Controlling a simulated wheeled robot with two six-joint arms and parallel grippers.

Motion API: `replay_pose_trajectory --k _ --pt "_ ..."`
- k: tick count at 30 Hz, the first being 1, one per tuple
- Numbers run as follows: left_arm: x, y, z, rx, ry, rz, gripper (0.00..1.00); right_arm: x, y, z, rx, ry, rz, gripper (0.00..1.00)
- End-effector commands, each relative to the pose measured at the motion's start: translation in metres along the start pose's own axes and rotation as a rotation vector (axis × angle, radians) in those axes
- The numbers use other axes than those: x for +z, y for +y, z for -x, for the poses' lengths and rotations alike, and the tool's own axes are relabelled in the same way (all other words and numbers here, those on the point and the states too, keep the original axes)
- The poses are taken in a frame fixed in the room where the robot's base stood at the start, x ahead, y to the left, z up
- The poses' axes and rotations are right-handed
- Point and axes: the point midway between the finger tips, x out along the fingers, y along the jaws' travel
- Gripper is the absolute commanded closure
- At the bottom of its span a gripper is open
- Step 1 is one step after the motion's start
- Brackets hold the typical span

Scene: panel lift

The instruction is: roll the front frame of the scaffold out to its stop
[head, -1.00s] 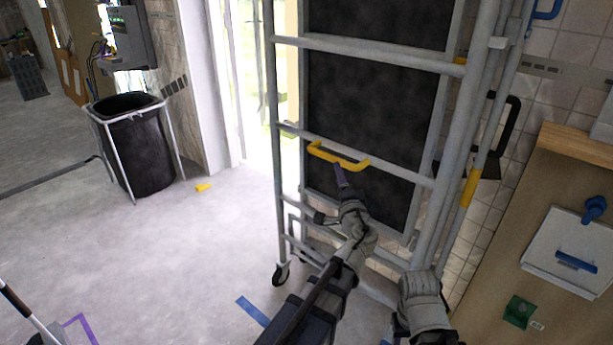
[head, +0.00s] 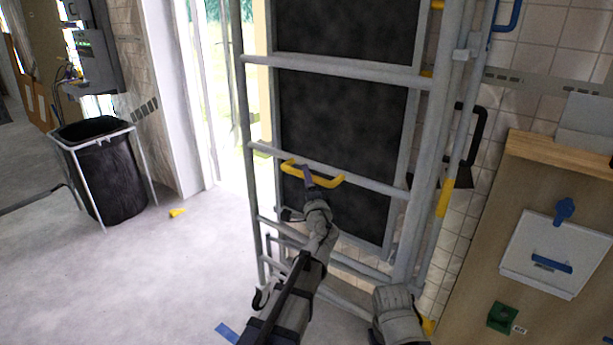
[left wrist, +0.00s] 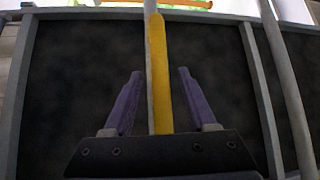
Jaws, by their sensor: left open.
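The scaffold's front frame (head: 340,72) is made of grey tubes and stands upright in front of a dark panel (head: 340,110). A yellow handle (head: 328,181) sits on its lower crossbar. My left gripper (head: 307,176) is at this handle, with purple fingers. In the left wrist view the fingers of my left gripper (left wrist: 158,85) are apart, one on each side of the yellow handle (left wrist: 158,60), with gaps on both sides. A caster (head: 260,299) shows at the frame's lower left. My right gripper is not in view.
A black bin in a white stand (head: 108,175) is at the left. A small yellow piece (head: 177,212) lies on the floor. A wooden board (head: 470,290) with a white plate (head: 555,255) stands at the right. The floor left of the scaffold is open.

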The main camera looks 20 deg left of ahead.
Motion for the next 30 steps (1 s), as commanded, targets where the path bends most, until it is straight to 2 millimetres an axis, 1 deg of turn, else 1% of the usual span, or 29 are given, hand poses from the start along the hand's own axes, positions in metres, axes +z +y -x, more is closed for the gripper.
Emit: replay_pose_trajectory --k 1,3,10,11,24,26,30 --pt "-0.0009 -0.0004 -0.0079 0.000 -0.001 0.000 0.43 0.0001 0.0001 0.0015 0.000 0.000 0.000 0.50" --pt "-0.0006 -0.0002 -0.0115 0.000 0.000 0.000 0.43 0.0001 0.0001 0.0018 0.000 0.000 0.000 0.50" --pt "0.0001 0.0000 -0.0116 0.000 0.000 0.000 0.43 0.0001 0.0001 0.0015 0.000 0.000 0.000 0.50" --pt "0.0001 0.0000 -0.0116 0.000 0.000 0.000 0.44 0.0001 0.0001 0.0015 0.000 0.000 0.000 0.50" --pt "0.0001 0.0001 -0.0114 0.000 0.000 0.001 0.94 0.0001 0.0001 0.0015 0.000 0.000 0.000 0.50" --pt "0.0001 0.0001 -0.0113 0.000 0.000 0.001 1.00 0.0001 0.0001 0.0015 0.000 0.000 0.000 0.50" --pt "0.0001 0.0001 -0.0113 0.000 0.000 0.001 1.00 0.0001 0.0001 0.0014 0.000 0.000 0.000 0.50"
